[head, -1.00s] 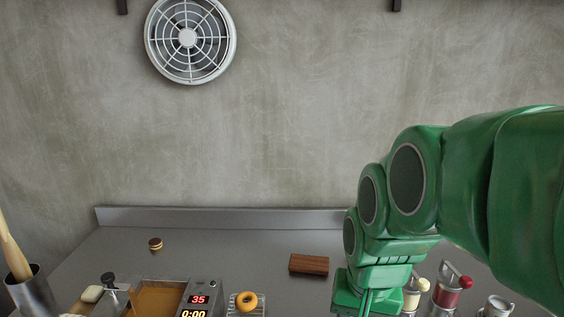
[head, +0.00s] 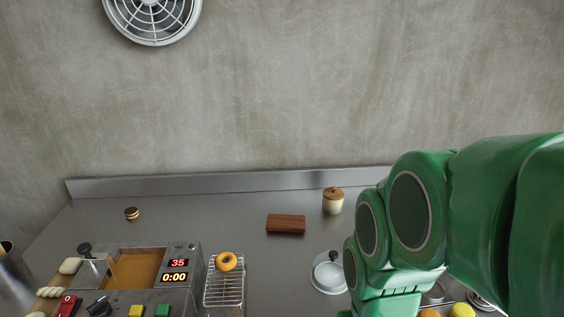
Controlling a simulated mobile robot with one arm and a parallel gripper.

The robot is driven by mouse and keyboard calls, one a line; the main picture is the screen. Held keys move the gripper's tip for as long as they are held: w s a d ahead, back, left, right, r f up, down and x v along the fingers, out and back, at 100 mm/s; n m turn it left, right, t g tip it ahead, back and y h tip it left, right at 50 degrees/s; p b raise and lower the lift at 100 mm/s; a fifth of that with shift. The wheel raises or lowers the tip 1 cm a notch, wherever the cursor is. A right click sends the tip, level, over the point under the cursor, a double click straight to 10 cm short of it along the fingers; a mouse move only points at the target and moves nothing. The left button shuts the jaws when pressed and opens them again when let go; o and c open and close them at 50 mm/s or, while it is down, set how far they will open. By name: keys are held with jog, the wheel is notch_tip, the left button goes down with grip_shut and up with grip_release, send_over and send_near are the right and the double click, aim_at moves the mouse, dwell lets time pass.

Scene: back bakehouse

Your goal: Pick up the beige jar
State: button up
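The beige jar (head: 333,206) stands upright near the back of the grey metal counter (head: 235,215) in the head view. It is small and round, with a brown wood-like lid and a knob on top. Nothing touches it. My green arm comes in from the right and bends down in front of the counter, to the right of the jar. The fingers of my gripper are below the bottom edge of the picture, so their opening does not show.
A brown block (head: 285,224) lies just left of the jar. A pot-like thing with a pale round lid (head: 329,275) is in front of it. A wire rack (head: 224,290) with a yellow ring (head: 226,261) and a fryer-like machine (head: 182,297) stand left. My arm hides the counter's right part.

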jog(key=shift+o, duration=0.2)
dwell(0.3)
jog(key=o, duration=1.2)
jog(key=shift+c, duration=0.2)
